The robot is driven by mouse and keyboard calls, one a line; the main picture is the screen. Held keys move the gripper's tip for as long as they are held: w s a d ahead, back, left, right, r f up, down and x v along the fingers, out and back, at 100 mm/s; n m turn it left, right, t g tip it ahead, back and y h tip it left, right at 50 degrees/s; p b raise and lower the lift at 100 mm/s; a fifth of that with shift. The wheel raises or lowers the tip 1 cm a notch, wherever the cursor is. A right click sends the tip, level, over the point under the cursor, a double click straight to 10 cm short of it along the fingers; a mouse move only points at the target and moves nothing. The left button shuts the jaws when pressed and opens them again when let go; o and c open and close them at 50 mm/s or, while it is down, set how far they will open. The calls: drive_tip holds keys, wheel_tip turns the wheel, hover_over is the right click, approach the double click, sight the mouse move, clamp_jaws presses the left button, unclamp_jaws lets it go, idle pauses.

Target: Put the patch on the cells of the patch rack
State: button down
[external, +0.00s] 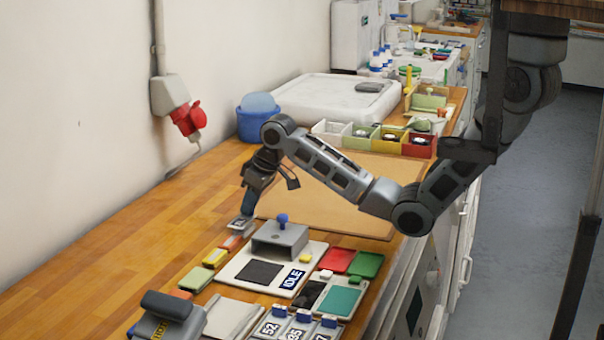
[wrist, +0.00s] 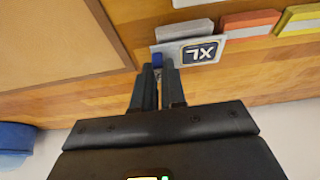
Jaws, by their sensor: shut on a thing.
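My gripper (wrist: 160,75) is shut on the small blue tab of a pale patch (wrist: 160,56) marked XL. The patch is held at or just above the wooden bench; I cannot tell if it touches. In the external view my gripper (external: 247,206) points down at the bench's left side, with the patch (external: 239,223) at its tip. Plates with blue tabs, marked 52, 85 and 47 (external: 297,331), stand in a row at the bottom edge. I cannot tell for sure which thing is the patch rack.
Coloured blocks (external: 214,257) line up near the patch; a grey one (wrist: 184,29) lies right beside it. A grey device with a blue knob (external: 280,238) and an IDLE display stands to the right. A tan mat (external: 335,195) lies behind, and the bench's left side is clear.

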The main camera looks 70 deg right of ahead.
drive_tip(key=shift+n, duration=0.6)
drive_tip(key=a, duration=0.3)
drive_tip(key=s+a+r, duration=0.1)
drive_tip(key=a, duration=0.3)
drive_tip(key=a+r, duration=0.1)
drive_tip(key=a, duration=0.3)
drive_tip(key=shift+s+a+p, duration=0.1)
drive_tip(key=shift+s+p, duration=0.05)
drive_tip(key=shift+p, duration=0.2)
drive_tip(key=shift+n+y, duration=0.4)
drive_tip(key=shift+n, duration=0.1)
drive_tip(key=s+a, duration=0.1)
drive_tip(key=a, duration=0.2)
drive_tip(key=s+a+r, duration=0.1)
drive_tip(key=a, duration=0.3)
drive_tip(key=s+a, duration=0.1)
drive_tip(key=a, duration=0.2)
drive_tip(key=shift+s+a+r+p, duration=0.25)
drive_tip(key=shift+s+p, duration=0.05)
drive_tip(key=shift+s, duration=0.1)
drive_tip(key=s+a+r+n+y+p, duration=0.1)
drive_tip(key=s+a+r+n, duration=0.1)
drive_tip(key=s+a, duration=1.55)
drive_tip(key=x, duration=0.5)
drive_tip(key=shift+s+a+f, duration=0.15)
drive_tip(key=shift+a+f, duration=0.1)
drive_tip(key=shift+f, duration=0.2)
drive_tip(key=shift+f+b, duration=0.75)
drive_tip(key=shift+b, duration=0.45)
drive_tip(key=shift+f, duration=0.15)
